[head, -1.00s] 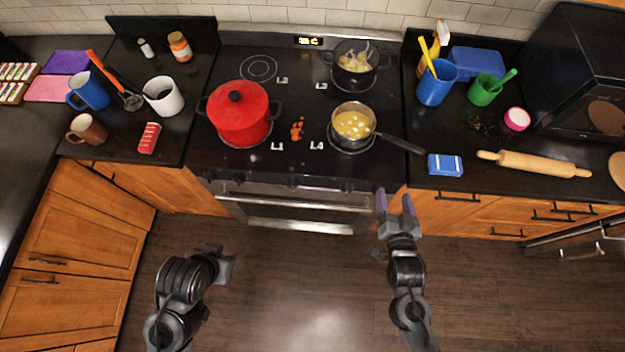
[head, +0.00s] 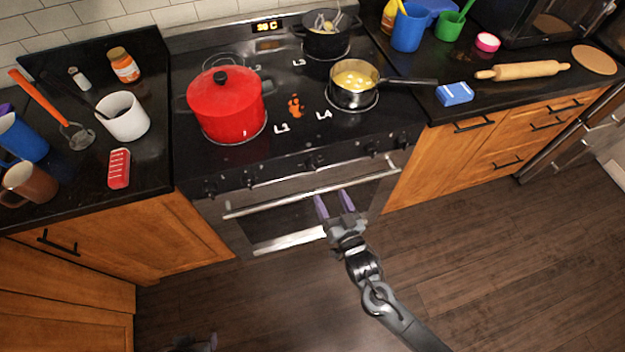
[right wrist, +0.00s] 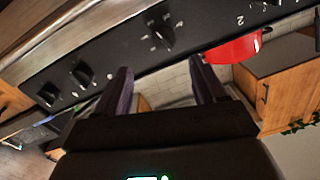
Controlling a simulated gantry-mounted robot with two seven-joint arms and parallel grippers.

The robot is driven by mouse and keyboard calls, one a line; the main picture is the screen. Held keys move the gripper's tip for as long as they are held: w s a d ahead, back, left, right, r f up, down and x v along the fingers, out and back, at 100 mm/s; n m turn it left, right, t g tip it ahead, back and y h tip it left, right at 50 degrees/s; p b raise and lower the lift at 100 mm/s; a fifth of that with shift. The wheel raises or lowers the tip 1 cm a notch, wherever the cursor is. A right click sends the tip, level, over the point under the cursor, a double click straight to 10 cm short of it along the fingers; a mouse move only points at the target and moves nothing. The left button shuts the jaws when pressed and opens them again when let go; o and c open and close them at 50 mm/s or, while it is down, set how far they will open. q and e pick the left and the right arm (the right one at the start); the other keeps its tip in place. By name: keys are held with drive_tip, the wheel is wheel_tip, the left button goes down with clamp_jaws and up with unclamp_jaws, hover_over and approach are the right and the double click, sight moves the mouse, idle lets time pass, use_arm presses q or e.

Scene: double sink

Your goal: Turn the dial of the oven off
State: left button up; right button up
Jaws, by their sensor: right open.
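The oven (head: 290,215) has a dark front panel with a row of several black dials (head: 310,163). The dials also show in the right wrist view (right wrist: 160,27), with white marks around them. My right gripper (head: 333,198) is open and empty, in front of the oven door and below the dial row. In the right wrist view its two purple fingers (right wrist: 161,66) point toward the panel, with nothing between them. Only a bit of my left gripper (head: 197,343) shows at the bottom edge; its jaws cannot be made out.
A red pot (head: 226,106), a saucepan (head: 355,83) and a black pot (head: 327,38) stand on the stovetop. The saucepan's handle sticks out to the right. The oven door handle (head: 285,203) juts out below the dials. The floor in front is clear.

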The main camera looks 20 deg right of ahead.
sight(315, 171)
drive_tip(key=w, duration=0.3)
drive_tip(key=w+b, duration=0.1)
drive_tip(key=w, duration=0.2)
drive_tip(key=w+a, duration=0.1)
drive_tip(key=w, duration=0.2)
drive_tip(key=shift+w+f+b, duration=0.2)
drive_tip(key=shift+f+b, duration=0.05)
drive_tip(key=shift+b, duration=0.05)
use_arm(q)
drive_tip(key=shift+a+f, duration=0.3)
drive_tip(key=shift+f, duration=0.25)
drive_tip(key=shift+a+f, duration=0.25)
drive_tip(key=shift+f, duration=0.25)
use_arm(e)
drive_tip(key=shift+w, duration=0.7)
drive_tip(key=c, duration=1.1)
drive_tip(key=shift+o, duration=0.2)
use_arm(q)
drive_tip(key=shift+r, duration=0.15)
use_arm(e)
drive_tip(key=shift+r, duration=0.1)
